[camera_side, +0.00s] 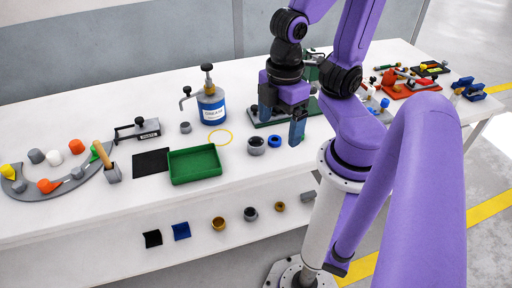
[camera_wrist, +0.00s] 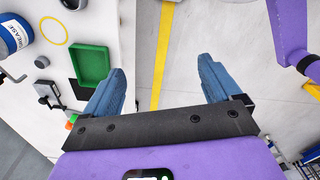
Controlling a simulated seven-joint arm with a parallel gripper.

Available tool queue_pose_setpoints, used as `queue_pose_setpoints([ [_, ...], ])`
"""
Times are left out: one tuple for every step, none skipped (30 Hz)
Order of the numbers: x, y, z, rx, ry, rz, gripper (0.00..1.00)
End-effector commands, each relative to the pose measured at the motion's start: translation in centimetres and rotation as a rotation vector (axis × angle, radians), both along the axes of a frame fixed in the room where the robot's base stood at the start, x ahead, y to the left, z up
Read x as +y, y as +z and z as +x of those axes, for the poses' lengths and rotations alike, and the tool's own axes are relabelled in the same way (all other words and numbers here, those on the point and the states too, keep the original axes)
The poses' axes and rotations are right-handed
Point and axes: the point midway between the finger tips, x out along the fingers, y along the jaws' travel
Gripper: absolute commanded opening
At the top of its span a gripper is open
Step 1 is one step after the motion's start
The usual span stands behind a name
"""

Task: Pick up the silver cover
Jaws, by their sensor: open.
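A small silver-grey cap (camera_side: 185,127) stands on the white table just left of the grease can (camera_side: 211,104). It also shows in the wrist view (camera_wrist: 42,61), at the left. A grey dome-shaped piece (camera_side: 36,156) sits on the curved grey holder at the table's left; I cannot tell for certain which of the two is the silver cover. My gripper (camera_side: 281,130) hangs over the right-middle of the table, well right of both. In the wrist view its two blue fingers (camera_wrist: 160,78) are wide apart, with nothing between them.
A green tray (camera_side: 194,165) and a black mat (camera_side: 151,161) lie near the front edge. A dark cup (camera_side: 257,145) and blue ring (camera_side: 275,140) stand close to my gripper. Several small parts rest on a lower shelf (camera_side: 205,250). Coloured parts crowd the right end.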

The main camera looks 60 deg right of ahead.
Motion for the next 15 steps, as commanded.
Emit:
queue_pose_setpoints([
  [0.1,-0.1,0.3,0.003,0.0,-0.014,0.91],
  [0.2,-0.2,0.5,0.004,0.0,-0.026,0.91],
  [0.3,-0.4,1.0,0.009,0.001,-0.047,0.91],
  [0.5,-0.6,1.4,0.01,0.001,-0.067,0.91],
  [0.6,-0.8,1.9,0.014,0.002,-0.088,0.91],
  [0.8,-1.1,2.6,0.021,0.004,-0.124,0.91],
  [1.0,-1.4,3.2,0.026,0.004,-0.152,0.91],
  [1.1,-1.7,3.8,0.031,0.006,-0.182,0.91],
  [1.3,-2.1,4.6,0.04,0.006,-0.221,0.91],
  [1.5,-2.5,5.3,0.047,0.008,-0.249,0.91],
  [1.6,-2.8,5.9,0.054,0.009,-0.278,0.91],
  [1.7,-3.3,6.7,0.063,0.012,-0.317,0.91],
  [1.8,-3.7,7.3,0.071,0.014,-0.343,0.91],
  [1.9,-4.1,7.9,0.078,0.016,-0.372,0.91],
  [2.0,-4.7,8.6,0.09,0.019,-0.41,0.91],
])
